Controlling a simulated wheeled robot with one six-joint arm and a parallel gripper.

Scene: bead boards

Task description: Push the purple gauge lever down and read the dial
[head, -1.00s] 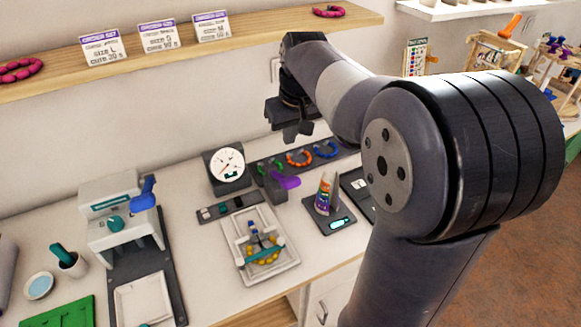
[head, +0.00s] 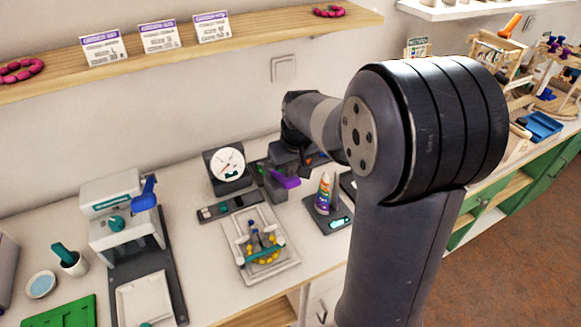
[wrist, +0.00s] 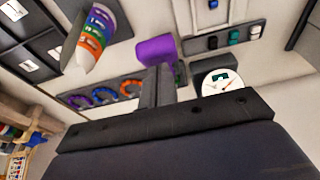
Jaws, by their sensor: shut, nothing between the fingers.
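The purple gauge lever (head: 290,182) sticks out to the right of a small dark block on the bench, beside the dial. The lever also shows in the wrist view (wrist: 155,50), just beyond my fingertips. My gripper (wrist: 158,70) is shut and empty, its fingers overlapping the lever's lower edge in that view. In the head view my gripper (head: 286,163) is low, just above and behind the lever. I cannot tell whether it touches. The round white dial (head: 228,164) stands left of the lever, its face visible with a thin needle; its marks are too small to read.
A striped cone (head: 325,193) stands on a dark pad right of the lever. A white tray with beads (head: 283,272) lies in front. A dark strip with small blocks (head: 212,212) lies front left. A white press (head: 112,215) stands farther left.

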